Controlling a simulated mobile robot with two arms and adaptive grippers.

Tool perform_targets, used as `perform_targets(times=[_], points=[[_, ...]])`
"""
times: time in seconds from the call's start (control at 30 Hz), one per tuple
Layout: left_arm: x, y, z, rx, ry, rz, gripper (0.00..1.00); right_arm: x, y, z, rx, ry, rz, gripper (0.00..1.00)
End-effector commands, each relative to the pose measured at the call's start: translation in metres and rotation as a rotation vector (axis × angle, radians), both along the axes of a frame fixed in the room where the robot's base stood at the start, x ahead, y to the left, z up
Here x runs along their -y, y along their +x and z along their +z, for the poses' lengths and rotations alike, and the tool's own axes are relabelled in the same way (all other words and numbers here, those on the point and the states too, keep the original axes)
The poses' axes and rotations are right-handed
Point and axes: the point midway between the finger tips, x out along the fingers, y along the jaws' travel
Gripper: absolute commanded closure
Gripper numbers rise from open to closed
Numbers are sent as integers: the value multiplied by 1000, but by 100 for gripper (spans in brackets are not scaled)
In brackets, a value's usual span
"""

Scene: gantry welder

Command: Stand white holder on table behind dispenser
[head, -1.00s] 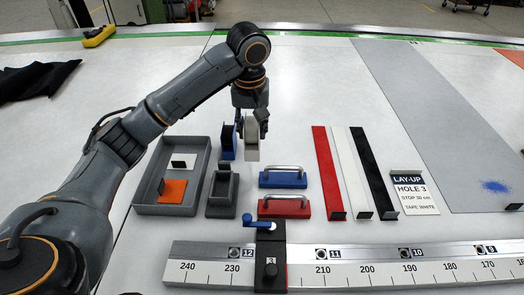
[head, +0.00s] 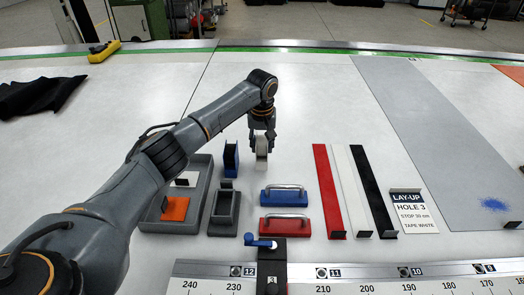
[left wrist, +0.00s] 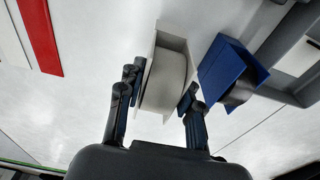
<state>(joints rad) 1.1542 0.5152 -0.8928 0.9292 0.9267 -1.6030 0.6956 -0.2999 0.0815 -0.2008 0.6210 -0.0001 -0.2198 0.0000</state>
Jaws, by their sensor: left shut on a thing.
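The white holder (head: 261,160) is a small upright block with a white tape roll in it. My left gripper (head: 262,141) is shut on it from above, and I cannot tell whether its base touches the table. In the left wrist view the white holder (left wrist: 165,75) sits between the two fingers. A similar blue holder (head: 231,157) stands on the table just left of it, apart from it, and shows in the left wrist view (left wrist: 228,68). The dark grey dispenser (head: 223,208) stands in front of the blue holder. My right gripper is not in view.
A grey tray (head: 207,180) with a white and an orange piece lies left of the dispenser. Blue (head: 284,196) and red (head: 285,224) handled blocks stand to the right in front. Red, white and black strips lie further right. The table behind the holders is clear.

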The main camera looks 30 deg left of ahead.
Motion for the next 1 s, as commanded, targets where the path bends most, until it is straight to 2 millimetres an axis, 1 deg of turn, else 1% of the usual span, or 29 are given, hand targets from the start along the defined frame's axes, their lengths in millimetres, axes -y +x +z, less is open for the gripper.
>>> perform_targets(times=[0.07, 0.2, 0.3, 0.67, 0.7, 0.77, 0.8, 1.0], points=[[-1, 4, -3, 1, 1, 1, 100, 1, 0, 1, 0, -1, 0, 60], [-2, 3, -24, -1, 2, 0, 100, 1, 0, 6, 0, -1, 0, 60], [-2, 3, -32, 0, 1, 0, 100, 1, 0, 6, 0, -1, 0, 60], [-1, 3, -37, 2, 1, 0, 100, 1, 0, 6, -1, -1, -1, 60], [-1, 3, -38, 1, 0, 0, 63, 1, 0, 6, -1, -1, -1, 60], [-1, 3, -37, 2, 1, 0, 51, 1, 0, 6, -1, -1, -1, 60], [-2, 3, -37, 1, 2, 0, 43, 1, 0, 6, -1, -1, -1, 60], [-2, 3, -37, 1, 2, 1, 42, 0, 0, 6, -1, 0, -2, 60]])
